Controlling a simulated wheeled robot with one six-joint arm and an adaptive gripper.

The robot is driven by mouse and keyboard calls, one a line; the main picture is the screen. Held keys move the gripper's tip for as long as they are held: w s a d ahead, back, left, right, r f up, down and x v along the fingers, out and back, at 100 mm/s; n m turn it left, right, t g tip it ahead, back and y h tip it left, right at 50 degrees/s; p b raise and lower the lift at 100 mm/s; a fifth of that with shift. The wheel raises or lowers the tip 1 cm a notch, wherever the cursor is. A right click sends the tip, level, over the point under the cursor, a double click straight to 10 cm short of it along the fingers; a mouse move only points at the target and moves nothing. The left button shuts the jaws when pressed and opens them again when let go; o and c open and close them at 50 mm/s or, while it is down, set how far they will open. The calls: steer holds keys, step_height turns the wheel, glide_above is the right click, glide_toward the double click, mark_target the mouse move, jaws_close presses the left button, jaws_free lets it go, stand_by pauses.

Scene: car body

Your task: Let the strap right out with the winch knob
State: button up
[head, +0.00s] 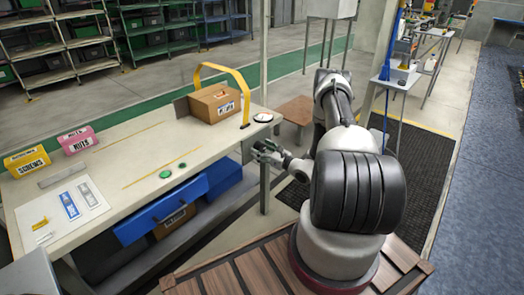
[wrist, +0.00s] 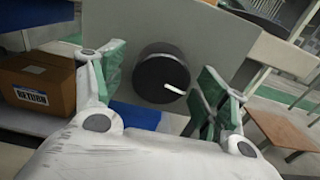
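The winch knob (wrist: 161,78) is a dark round knob with a white pointer line, on a grey plate (wrist: 215,35) in the wrist view. The line points right and slightly down. My gripper (wrist: 163,68) is open, with one green-padded finger on each side of the knob and gaps showing between. In the head view my gripper (head: 266,151) is at the workbench's right end, and the knob cannot be made out. The yellow strap (head: 226,70) arches over the cardboard box (head: 214,103), with visible space between its top and the box.
The workbench (head: 130,150) carries a yellow screws bin (head: 27,159), a pink nuts bin (head: 77,140) and green discs (head: 165,174). A round white-faced dial (head: 263,117) sits at its right corner. A blue drawer (head: 160,212) stands open below. A brown stool (head: 297,110) is behind my gripper.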

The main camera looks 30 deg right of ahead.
steer(key=c, duration=1)
steer(key=shift+n, duration=0.4)
steer(key=n, duration=0.3)
steer(key=shift+d+n, duration=0.1)
steer(key=shift+n, duration=0.3)
steer(key=n, duration=1)
steer(key=shift+r+n, duration=0.1)
steer(key=shift+n, duration=0.3)
steer(key=n, duration=0.4)
steer(key=shift+n, duration=0.4)
